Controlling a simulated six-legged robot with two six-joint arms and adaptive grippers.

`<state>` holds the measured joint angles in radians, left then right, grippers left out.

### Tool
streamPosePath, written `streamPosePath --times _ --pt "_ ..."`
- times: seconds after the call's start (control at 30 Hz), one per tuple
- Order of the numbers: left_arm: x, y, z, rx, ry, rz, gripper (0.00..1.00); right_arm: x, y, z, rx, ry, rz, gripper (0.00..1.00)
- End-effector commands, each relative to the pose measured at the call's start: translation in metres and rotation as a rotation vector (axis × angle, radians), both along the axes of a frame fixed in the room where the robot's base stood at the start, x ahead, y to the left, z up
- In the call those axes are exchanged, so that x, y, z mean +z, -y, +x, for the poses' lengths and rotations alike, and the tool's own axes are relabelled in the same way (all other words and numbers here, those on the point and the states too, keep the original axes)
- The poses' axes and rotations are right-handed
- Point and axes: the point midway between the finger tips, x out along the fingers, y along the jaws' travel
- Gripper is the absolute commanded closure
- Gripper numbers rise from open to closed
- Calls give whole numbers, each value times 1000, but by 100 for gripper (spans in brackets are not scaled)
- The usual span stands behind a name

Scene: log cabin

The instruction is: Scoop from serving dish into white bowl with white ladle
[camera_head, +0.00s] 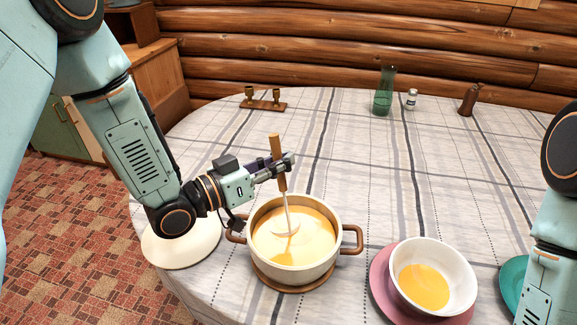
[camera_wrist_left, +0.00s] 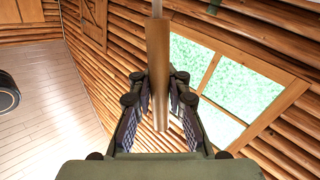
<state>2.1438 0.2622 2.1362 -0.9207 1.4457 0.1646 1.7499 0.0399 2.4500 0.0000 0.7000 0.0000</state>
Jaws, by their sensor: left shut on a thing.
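The serving dish (camera_head: 338,262) is a cream pot with brown handles, filled with orange-yellow soup. The white ladle (camera_head: 287,215) has a brown wooden handle and stands nearly upright, its bowl in the pot at the soup. My left gripper (camera_head: 284,166) is shut on the ladle's handle above the pot; the handle also shows between the fingers in the left wrist view (camera_wrist_left: 158,70). The white bowl (camera_head: 461,274) is to the right of the pot and has some orange-yellow soup in it. My right gripper is out of view; only part of that arm shows at the right edge.
The bowl stands on a pink plate (camera_head: 378,283). The pot stands on a brown trivet (camera_head: 262,277). A white plate (camera_head: 178,251) is left of the pot, and a teal plate (camera_head: 512,283) is at the right. A green vase (camera_head: 384,95) and small items stand far back. The table's middle is clear.

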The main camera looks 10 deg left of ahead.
Motion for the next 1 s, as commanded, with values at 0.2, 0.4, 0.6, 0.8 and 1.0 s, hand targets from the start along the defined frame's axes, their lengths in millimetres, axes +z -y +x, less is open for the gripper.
streamPosePath --times 0.2,0.4,0.6,0.8,1.0 --pt "16 2 -1 -3 -11 -11 100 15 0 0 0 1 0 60" --pt "28 10 -10 -3 21 22 100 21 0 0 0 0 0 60" --pt "40 19 -18 -4 54 54 100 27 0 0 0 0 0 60" --pt "54 27 -26 -3 82 83 100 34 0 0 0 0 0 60" --pt "71 30 -30 -2 82 82 100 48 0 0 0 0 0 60"
